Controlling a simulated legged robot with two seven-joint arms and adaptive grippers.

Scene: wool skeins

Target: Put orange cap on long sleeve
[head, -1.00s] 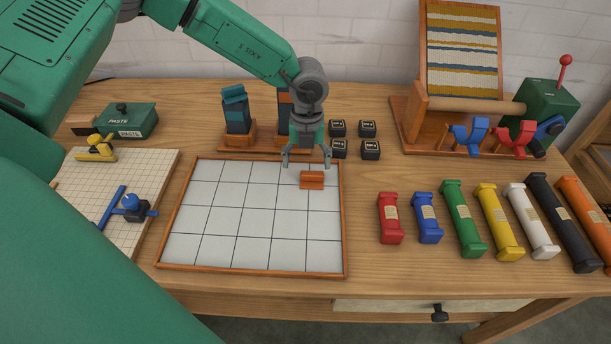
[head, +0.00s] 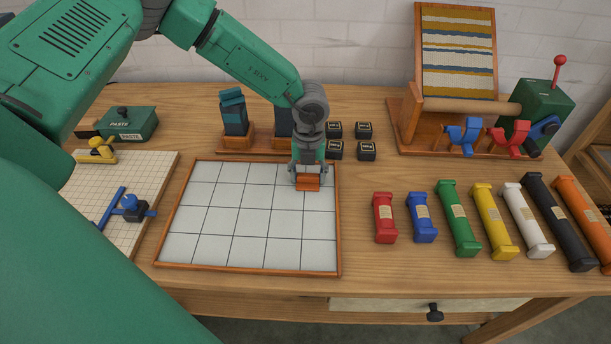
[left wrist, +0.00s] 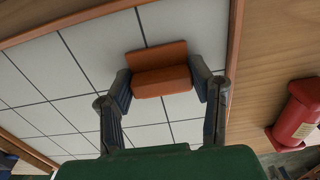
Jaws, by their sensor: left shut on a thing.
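The orange cap (head: 308,184) is a small block-like piece at the back right corner of the white gridded board. My left gripper (head: 308,178) is shut on it, with one finger at each end. The left wrist view shows the cap (left wrist: 161,68) between the fingers, at or just above the tiles; contact with the board is unclear. Behind the board, a dark sleeve with a teal top (head: 234,112) stands in a wooden base. A second dark upright piece (head: 283,118) beside it is partly hidden by my arm. I cannot tell which is the long sleeve. My right gripper is not in view.
The gridded board (head: 258,270) has a raised wooden rim. Several black boxes (head: 364,151) stand close right of my gripper. Several coloured skeins (head: 459,218) lie at the right. A loom (head: 456,104) stands back right, a paste box (head: 130,125) back left.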

